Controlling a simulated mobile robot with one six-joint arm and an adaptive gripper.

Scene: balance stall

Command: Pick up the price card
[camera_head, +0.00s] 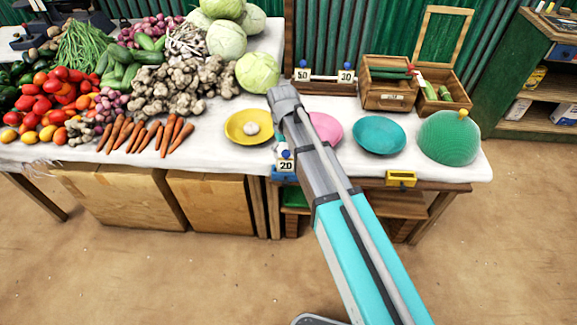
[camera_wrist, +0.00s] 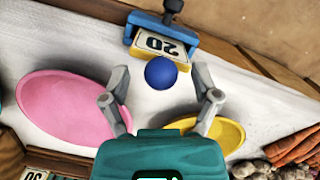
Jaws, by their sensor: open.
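The price card marked 20 (camera_head: 286,166) stands at the table's front edge in a blue clamp (camera_head: 283,179). In the wrist view the card (camera_wrist: 158,44) appears upside down, in its blue clamp (camera_wrist: 196,42), with a round blue knob (camera_wrist: 160,73) on its near side. My gripper (camera_wrist: 161,70) is open, with one finger on each side of the knob and a visible gap on both sides. In the head view my arm hides most of the gripper. Two more cards, 50 (camera_head: 302,75) and 30 (camera_head: 346,76), stand on a rail at the back.
A yellow plate (camera_head: 235,120) with a pale bulb is left of the card; a pink plate (camera_head: 328,127) is right, partly behind my arm. A teal plate (camera_head: 379,134), an empty yellow clamp (camera_head: 401,178) and a green dome (camera_head: 447,138) are farther right. Vegetables fill the left.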

